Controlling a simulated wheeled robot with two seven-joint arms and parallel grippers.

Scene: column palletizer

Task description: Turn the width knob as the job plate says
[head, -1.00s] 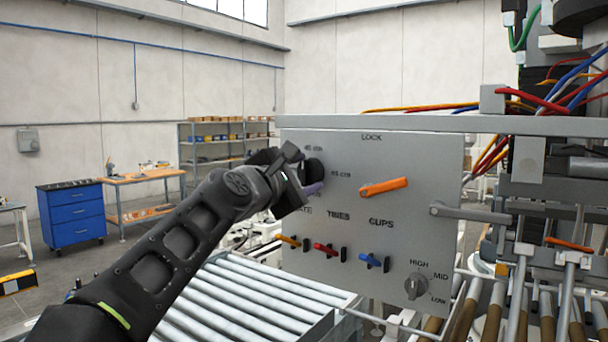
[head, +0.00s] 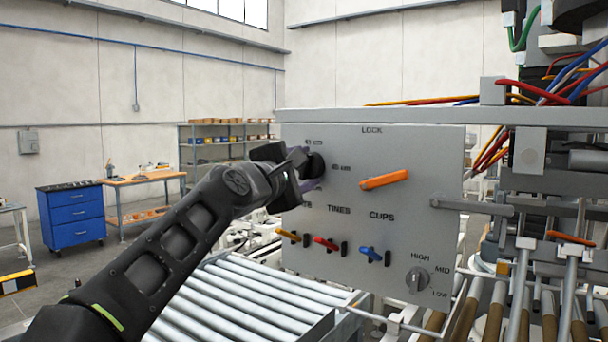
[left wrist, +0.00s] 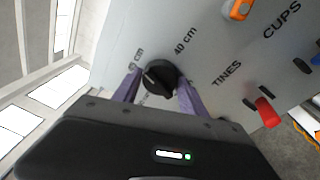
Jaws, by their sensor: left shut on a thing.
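The round black width knob (head: 317,166) sits at the upper left of the grey control panel. It also shows in the left wrist view (left wrist: 160,77), with "40 cm" printed beside it and another "cm" label partly covered by a finger. My left gripper (left wrist: 160,82) has its two purple fingers on opposite sides of the knob, shut on it. In the head view my left gripper (head: 307,170) covers part of the knob and nearby print. I cannot tell which mark the knob points to. I see no job plate. My right gripper is not in view.
The panel (head: 400,225) also bears an orange LOCK lever (head: 384,180), small yellow, red (head: 326,244) and blue (head: 374,255) levers, and a HIGH/MID/LOW selector (head: 418,280). A roller conveyor (head: 240,300) lies below. Machine rods and cables crowd the right.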

